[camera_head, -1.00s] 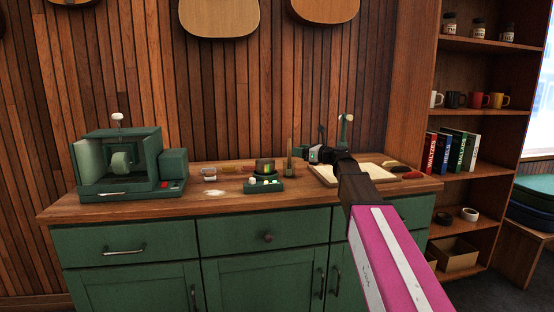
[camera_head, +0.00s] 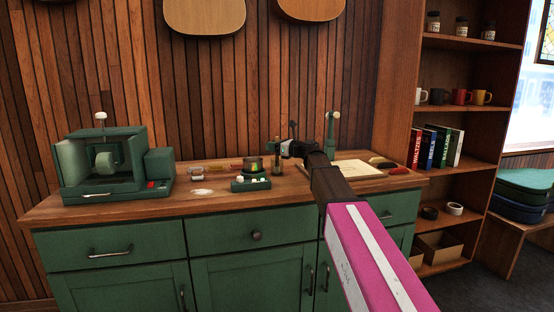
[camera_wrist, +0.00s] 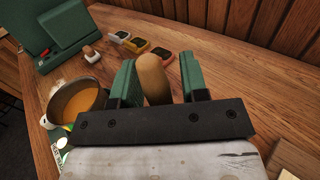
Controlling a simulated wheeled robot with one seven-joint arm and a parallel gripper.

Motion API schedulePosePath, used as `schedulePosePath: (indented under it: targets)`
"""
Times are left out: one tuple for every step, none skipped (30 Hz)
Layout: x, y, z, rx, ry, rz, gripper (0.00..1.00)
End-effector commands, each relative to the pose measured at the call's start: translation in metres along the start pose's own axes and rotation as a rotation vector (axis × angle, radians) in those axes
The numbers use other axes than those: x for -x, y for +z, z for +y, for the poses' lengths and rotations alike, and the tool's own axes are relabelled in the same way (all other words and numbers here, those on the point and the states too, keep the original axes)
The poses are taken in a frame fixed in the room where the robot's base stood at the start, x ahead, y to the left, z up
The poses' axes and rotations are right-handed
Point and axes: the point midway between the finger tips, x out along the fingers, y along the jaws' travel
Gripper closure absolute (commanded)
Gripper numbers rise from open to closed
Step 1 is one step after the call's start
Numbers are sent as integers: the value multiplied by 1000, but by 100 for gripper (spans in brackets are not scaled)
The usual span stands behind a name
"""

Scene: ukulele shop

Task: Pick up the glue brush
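The glue brush shows as an upright tan wooden handle (camera_wrist: 152,80) between my fingers in the wrist view. In the head view the brush (camera_head: 277,156) stands upright on the bench beside the glue pot (camera_head: 254,163). The pot (camera_wrist: 79,100) holds amber liquid and shows left of my fingers in the wrist view. My gripper (camera_wrist: 160,78) has green fingers set apart around the handle. The handle is close to the left finger, with a clear gap to the right finger. In the head view my gripper (camera_head: 286,149) is beside the brush. The brush's lower end is hidden.
A green machine (camera_head: 105,165) stands at the left of the wooden bench (camera_head: 110,207). A pale board (camera_head: 357,169) lies right of my arm.

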Motion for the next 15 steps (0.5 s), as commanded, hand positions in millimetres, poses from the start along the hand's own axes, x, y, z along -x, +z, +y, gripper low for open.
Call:
schedulePosePath:
  targets:
    - [0, 0, 0, 0, 0, 0, 77]
    - [0, 0, 0, 0, 0, 0, 86]
    - [0, 0, 0, 0, 0, 0, 99]
    - [0, 0, 0, 0, 0, 0, 100]
    - [0, 0, 0, 0, 0, 0, 100]
    - [0, 0, 0, 0, 0, 0, 100]
    - [0, 0, 0, 0, 0, 0, 100]
    - [0, 0, 0, 0, 0, 0, 100]
    - [0, 0, 0, 0, 0, 0, 100]
    - [0, 0, 0, 0, 0, 0, 100]
    - [0, 0, 0, 0, 0, 0, 100]
    - [0, 0, 0, 0, 0, 0, 100]
    - [0, 1, 0, 0, 0, 0, 100]
    - [0, 2, 0, 0, 0, 0, 100]
    - [0, 5, 0, 1, 0, -1, 100]
